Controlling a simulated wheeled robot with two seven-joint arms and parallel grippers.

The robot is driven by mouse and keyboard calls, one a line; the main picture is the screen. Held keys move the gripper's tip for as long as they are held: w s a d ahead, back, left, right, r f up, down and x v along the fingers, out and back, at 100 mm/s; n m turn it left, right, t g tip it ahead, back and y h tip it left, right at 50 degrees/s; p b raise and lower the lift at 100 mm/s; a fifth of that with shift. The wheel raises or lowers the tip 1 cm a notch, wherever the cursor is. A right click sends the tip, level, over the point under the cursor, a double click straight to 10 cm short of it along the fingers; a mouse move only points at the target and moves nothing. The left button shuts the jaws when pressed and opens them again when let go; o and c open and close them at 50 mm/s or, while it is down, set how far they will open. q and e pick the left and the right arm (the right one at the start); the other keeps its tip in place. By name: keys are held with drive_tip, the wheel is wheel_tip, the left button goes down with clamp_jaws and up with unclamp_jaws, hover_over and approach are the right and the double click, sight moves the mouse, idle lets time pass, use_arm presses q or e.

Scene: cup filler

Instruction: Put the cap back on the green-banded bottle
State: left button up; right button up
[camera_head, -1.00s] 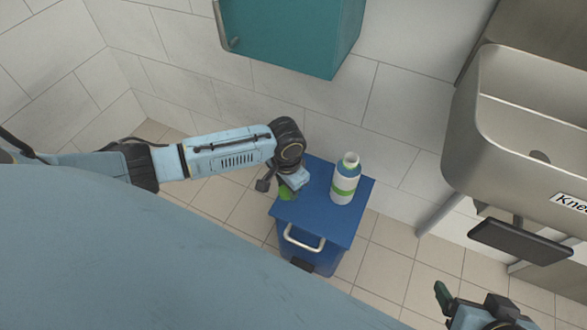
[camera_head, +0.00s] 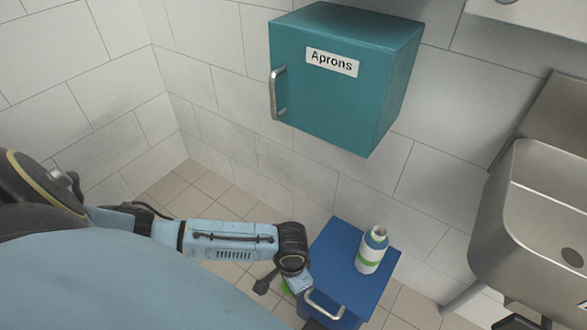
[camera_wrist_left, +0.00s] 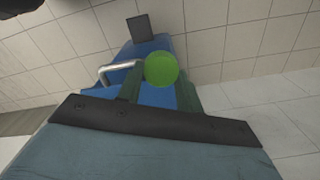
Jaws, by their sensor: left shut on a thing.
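The green-banded bottle (camera_head: 371,250) stands upright and uncapped on the right part of the blue bin's lid. In the head view the green cap (camera_head: 287,289) is mostly hidden behind my left wrist, left of the bin and apart from the bottle. The bottle does not show in the left wrist view.
The blue bin (camera_head: 338,240) has a metal handle at its front. A teal cabinet labelled Aprons (camera_head: 335,95) hangs on the wall above. A steel sink (camera_head: 530,215) stands at the right. The lid around the bottle is clear.

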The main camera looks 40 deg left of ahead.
use_arm(q)
drive_tip(key=w+d+r+n, duration=0.1)
drive_tip(key=w+r+n, duration=0.1)
drive_tip(key=w+r, duration=1)
drive_tip(key=w+r+n, duration=0.2)
drive_tip(key=w+r, duration=0.1)
drive_tip(key=r, duration=1.8)
drive_tip(key=shift+w+d+r, duration=0.2)
drive_tip(key=shift+d+r, duration=0.1)
drive_tip(key=shift+d, duration=0.1)
